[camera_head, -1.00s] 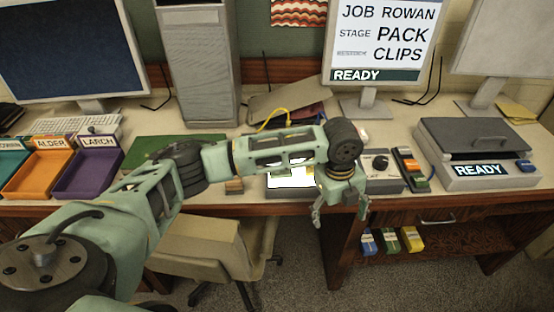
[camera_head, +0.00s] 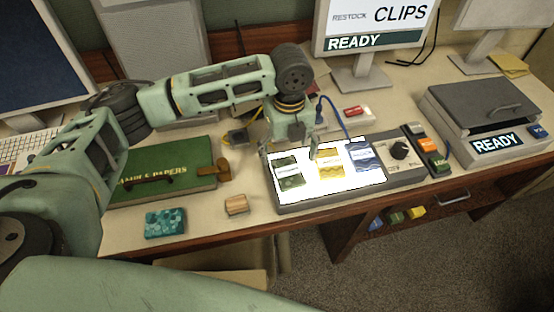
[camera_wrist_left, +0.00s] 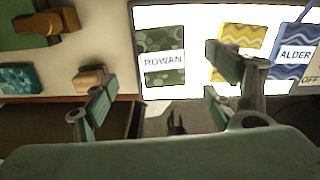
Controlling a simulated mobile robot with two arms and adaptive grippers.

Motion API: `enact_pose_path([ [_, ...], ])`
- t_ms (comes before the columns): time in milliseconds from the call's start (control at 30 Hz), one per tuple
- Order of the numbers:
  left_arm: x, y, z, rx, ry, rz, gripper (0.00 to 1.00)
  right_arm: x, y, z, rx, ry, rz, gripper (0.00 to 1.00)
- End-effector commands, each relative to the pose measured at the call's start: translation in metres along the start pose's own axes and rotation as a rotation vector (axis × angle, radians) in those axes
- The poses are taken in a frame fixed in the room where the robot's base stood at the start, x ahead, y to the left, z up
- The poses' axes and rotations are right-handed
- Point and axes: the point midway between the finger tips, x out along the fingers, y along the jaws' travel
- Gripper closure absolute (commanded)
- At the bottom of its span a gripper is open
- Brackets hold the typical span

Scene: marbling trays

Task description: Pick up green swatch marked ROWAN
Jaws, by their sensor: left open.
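The green swatch marked ROWAN (camera_wrist_left: 163,58) lies flat on the lit light box (camera_head: 336,184), at its left side. It has a white name label and a mottled green pattern, and it also shows in the head view (camera_head: 289,174). My left gripper (camera_head: 290,152) is open and empty above the light box, at the green swatch. In the left wrist view its fingers (camera_wrist_left: 158,92) stand apart, with the swatch showing between and beyond them. Whether they touch anything cannot be told. My right gripper is not in view.
A yellow swatch (camera_head: 330,164) and a blue ALDER swatch (camera_wrist_left: 294,56) lie right of the green one. A green sample book (camera_head: 190,158), teal swatch (camera_head: 165,223) and wooden block (camera_head: 236,205) lie left. A dial (camera_head: 399,151) and a grey press (camera_head: 480,110) stand right.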

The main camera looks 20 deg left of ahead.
Motion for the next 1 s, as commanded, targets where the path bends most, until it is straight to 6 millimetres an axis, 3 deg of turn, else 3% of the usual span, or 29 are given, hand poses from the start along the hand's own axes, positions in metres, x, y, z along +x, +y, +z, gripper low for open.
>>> enact_pose_path([
  [400,0.053,0.0,0.005,-0.001,0.001,0.003,0.22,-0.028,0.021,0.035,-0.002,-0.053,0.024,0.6],
  [567,0.069,0.0,0.005,0.001,0.0,0.002,0.22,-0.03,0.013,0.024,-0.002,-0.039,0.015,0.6],
  [800,0.071,-0.001,0.005,0.001,-0.001,0.0,0.22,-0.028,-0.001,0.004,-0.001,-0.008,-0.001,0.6],
  [1000,0.071,-0.001,0.005,0.001,-0.001,0.0,0.39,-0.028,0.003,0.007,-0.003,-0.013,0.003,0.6],
])
